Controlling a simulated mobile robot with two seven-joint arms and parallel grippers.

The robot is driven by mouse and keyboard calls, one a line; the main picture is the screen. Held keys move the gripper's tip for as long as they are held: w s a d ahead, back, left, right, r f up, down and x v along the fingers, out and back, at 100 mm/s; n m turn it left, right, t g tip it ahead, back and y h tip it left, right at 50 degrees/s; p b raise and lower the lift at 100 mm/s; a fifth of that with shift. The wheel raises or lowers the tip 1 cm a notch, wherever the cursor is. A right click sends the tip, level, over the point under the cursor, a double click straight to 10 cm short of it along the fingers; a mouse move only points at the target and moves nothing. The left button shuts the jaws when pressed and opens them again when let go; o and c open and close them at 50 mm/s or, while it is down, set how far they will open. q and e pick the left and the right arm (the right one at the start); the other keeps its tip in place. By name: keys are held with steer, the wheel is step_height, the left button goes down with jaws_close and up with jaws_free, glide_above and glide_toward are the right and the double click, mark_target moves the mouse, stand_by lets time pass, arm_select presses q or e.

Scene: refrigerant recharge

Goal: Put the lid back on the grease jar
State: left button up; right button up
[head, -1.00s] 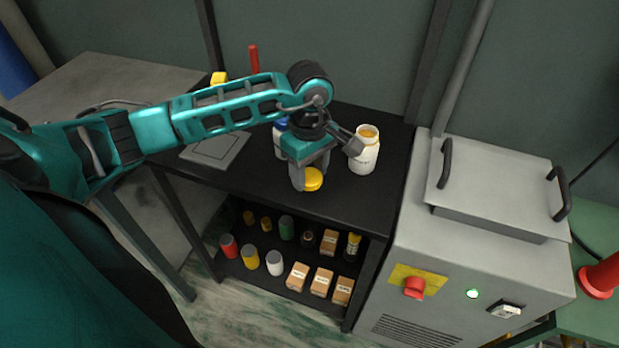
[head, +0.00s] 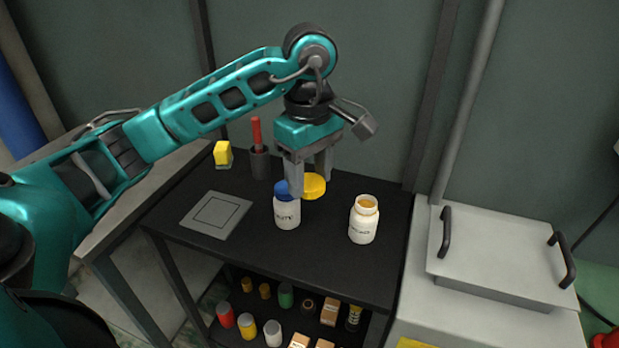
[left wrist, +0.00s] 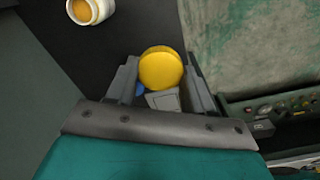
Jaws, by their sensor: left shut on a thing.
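The open grease jar (head: 362,224) is white with a dark-printed label, and yellow grease shows in its mouth. It stands upright on the black bench top, and in the left wrist view it (left wrist: 97,12) is at the top left. The round yellow lid (head: 314,187) is between the fingers of my left gripper (head: 310,182), which is shut on it. It is held above the bench, left of the jar and apart from it. In the left wrist view the lid (left wrist: 161,68) shows its flat face between the fingers. My right gripper is not in view.
A white jar with a blue cap (head: 287,211) stands just below my left gripper. A grey square plate (head: 216,215) lies at the left. A red-handled tool in a dark cup (head: 259,162) and a yellow object (head: 222,154) stand behind. A grey machine (head: 500,240) adjoins the right.

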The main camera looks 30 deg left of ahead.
arm_select(q)
steer(key=shift+f, duration=0.1)
steer(key=d+f+m, duration=0.5)
steer(key=d+m, duration=0.2)
steer(key=m, duration=0.8)
steer(key=shift+s, duration=0.4)
steer(key=shift+f, duration=0.1)
